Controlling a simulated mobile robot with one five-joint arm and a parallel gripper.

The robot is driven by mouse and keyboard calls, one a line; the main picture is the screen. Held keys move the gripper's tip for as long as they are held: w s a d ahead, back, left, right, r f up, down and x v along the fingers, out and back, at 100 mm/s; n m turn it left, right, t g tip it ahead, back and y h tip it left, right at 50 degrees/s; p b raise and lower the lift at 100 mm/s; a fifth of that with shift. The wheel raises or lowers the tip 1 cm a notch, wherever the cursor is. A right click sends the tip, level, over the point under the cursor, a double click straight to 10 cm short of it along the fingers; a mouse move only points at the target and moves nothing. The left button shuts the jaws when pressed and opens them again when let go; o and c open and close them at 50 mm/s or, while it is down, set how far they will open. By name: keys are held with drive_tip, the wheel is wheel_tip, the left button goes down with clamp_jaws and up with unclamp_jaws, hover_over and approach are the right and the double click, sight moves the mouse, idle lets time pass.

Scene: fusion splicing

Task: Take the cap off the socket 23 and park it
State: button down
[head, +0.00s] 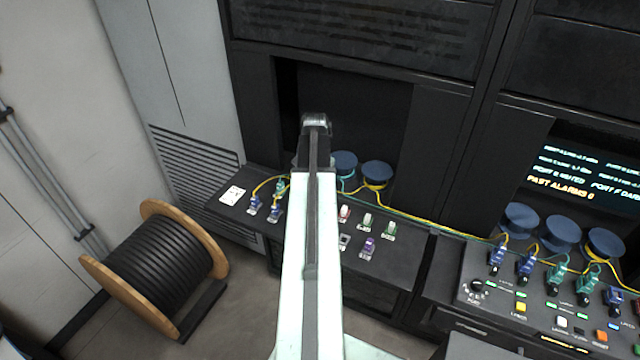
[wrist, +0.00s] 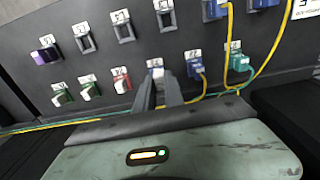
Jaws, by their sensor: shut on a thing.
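My gripper (wrist: 159,82) is in the wrist view, its two dark fingers reaching to the lower row of sockets. It is shut on a small pale cap (wrist: 158,73), mostly hidden between the fingers. The cap is at a socket below a white label (wrist: 155,63); the number is too small to read surely. I cannot tell whether the cap is still seated or just clear of the socket. In the head view my own arm hides the gripper and this socket.
A red cap (wrist: 122,84) is to the left of the fingers and a blue plug (wrist: 195,68) with a yellow cable close right. Green caps (wrist: 62,98) and a purple cap (wrist: 46,55) stand farther left. Empty sockets (wrist: 122,27) are above. A cable drum (head: 160,255) is on the floor.

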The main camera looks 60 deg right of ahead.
drive_tip(key=w+a+f+b, duration=0.1)
drive_tip(key=a, duration=0.1)
drive_tip(key=w+a+f+b, duration=0.1)
drive_tip(key=a, duration=0.2)
drive_tip(key=w+a+f+b, duration=0.1)
drive_tip(key=a+f+b, duration=0.1)
drive_tip(key=shift+w+a, duration=0.15)
drive_tip(key=shift+a, duration=0.2)
drive_tip(key=shift+f+b, duration=1.2)
drive_tip(key=shift+f+b, duration=0.5)
drive_tip(key=shift+f, duration=0.05)
idle(0.4)
drive_tip(key=c, duration=1.4)
unclamp_jaws()
drive_tip(key=shift+o, duration=0.2)
drive_tip(key=shift+r, duration=0.2)
wheel_tip(320, 180, up, 8)
drive_tip(key=p, duration=0.7)
drive_tip(key=shift+f+p, duration=0.25)
drive_tip(key=shift+p, duration=0.15)
